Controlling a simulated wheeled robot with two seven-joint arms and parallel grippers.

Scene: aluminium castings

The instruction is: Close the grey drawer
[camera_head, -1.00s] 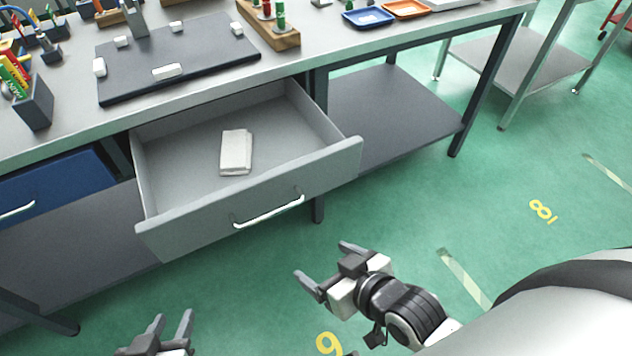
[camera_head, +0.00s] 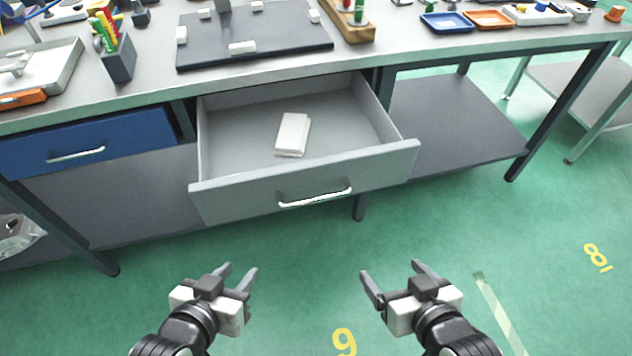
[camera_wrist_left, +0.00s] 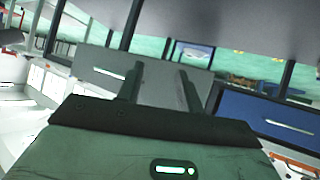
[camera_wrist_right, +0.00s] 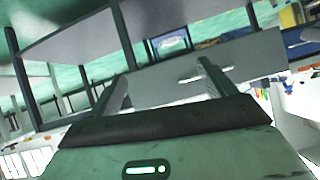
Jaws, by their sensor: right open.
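The grey drawer (camera_head: 250,196) is pulled out from under the workbench, with its white bar handle (camera_head: 316,197) on the front panel. A white block-like stack (camera_head: 292,134) lies inside it. My left gripper (camera_head: 240,271) is open and empty, low in front of the drawer and apart from it. My right gripper (camera_head: 391,270) is open and empty, also in front of and apart from the drawer, right of the handle. The grey drawer front also shows in the right wrist view (camera_wrist_right: 165,80), beyond the fingers.
A blue drawer (camera_head: 120,143) to the left is shut. The workbench top (camera_head: 150,88) carries a dark board (camera_head: 290,45), a pen holder (camera_head: 117,60) and small trays (camera_head: 446,22). A lower shelf (camera_head: 450,125) lies right of the drawer. Green floor (camera_head: 310,290) before the drawer is clear.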

